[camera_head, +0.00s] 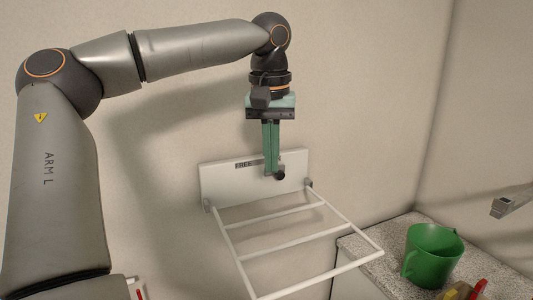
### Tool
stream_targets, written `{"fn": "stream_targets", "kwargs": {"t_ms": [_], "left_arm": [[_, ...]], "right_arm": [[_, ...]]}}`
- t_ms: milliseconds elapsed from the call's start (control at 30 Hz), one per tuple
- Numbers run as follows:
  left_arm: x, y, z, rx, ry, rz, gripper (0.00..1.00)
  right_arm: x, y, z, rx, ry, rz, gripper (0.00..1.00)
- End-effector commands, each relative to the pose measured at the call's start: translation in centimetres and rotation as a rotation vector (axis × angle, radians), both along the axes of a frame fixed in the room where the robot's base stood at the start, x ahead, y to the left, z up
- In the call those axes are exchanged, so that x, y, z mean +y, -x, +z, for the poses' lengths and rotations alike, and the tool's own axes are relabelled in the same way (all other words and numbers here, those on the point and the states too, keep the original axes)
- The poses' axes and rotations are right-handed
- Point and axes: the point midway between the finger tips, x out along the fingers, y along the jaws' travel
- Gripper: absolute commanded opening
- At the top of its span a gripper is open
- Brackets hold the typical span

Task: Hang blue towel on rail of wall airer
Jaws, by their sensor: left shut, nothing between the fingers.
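The wall airer has a white back plate (220,183) on the wall, with a label that partly reads "FREE". Its white frame with several rails (295,245) is folded out from the wall, and the rails I see are bare. My left gripper (273,173) points down in front of the back plate, above the wall end of the rails. Its green fingers are shut with nothing between them. A small dark knob shows right by the fingertips; I cannot tell if they touch it. No blue towel is in view. My right gripper is not in view.
A speckled counter (388,245) stands at the lower right, close to the airer's right side. A green mug (433,257) stands on it, with a yellow and red item (466,291) in front.

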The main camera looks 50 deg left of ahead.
Motion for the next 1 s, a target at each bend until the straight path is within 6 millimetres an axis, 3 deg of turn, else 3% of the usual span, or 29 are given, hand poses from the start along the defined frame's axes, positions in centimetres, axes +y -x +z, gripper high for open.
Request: {"fn": "stream_targets", "kwargs": {"t_ms": [100,1000], "left_arm": [[-1.0,0.3,0.1,-0.001,-0.001,-0.001,0.0],[-0.8,0.3,-7.5,0.003,0.0,-0.001,0.0]], "right_arm": [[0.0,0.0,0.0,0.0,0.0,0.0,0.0],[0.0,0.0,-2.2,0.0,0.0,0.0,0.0]]}}
